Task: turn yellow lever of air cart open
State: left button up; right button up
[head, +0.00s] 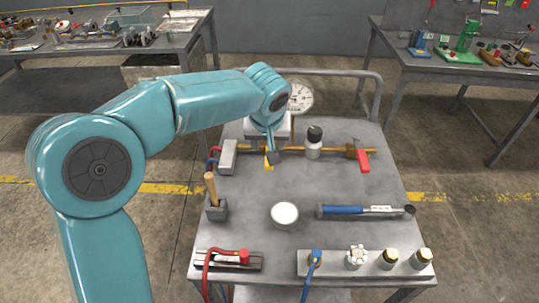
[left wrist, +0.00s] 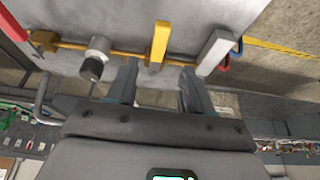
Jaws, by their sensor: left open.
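The air cart (head: 330,185) stands in front of me with a brass pipe (head: 335,150) across its far part. The yellow lever (head: 268,164) sits on this pipe and is partly hidden by my left gripper (head: 271,154) in the head view. In the left wrist view the yellow lever (left wrist: 159,42) lies across the pipe, roughly at a right angle to it. My left gripper (left wrist: 158,75) is open and empty there, its fingers apart on either side of the lever's pipe end. I cannot tell any contact. My right gripper is out of view.
On the pipe are a grey block (head: 228,157), a dark-capped fitting (head: 314,142) and a red lever (head: 362,158). A gauge (head: 300,97) stands behind.

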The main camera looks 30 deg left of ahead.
pick_arm(q)
jog(key=x, duration=0.8)
jog(key=shift+w+f, duration=0.15)
jog(key=shift+f, duration=0.15)
grip_shut()
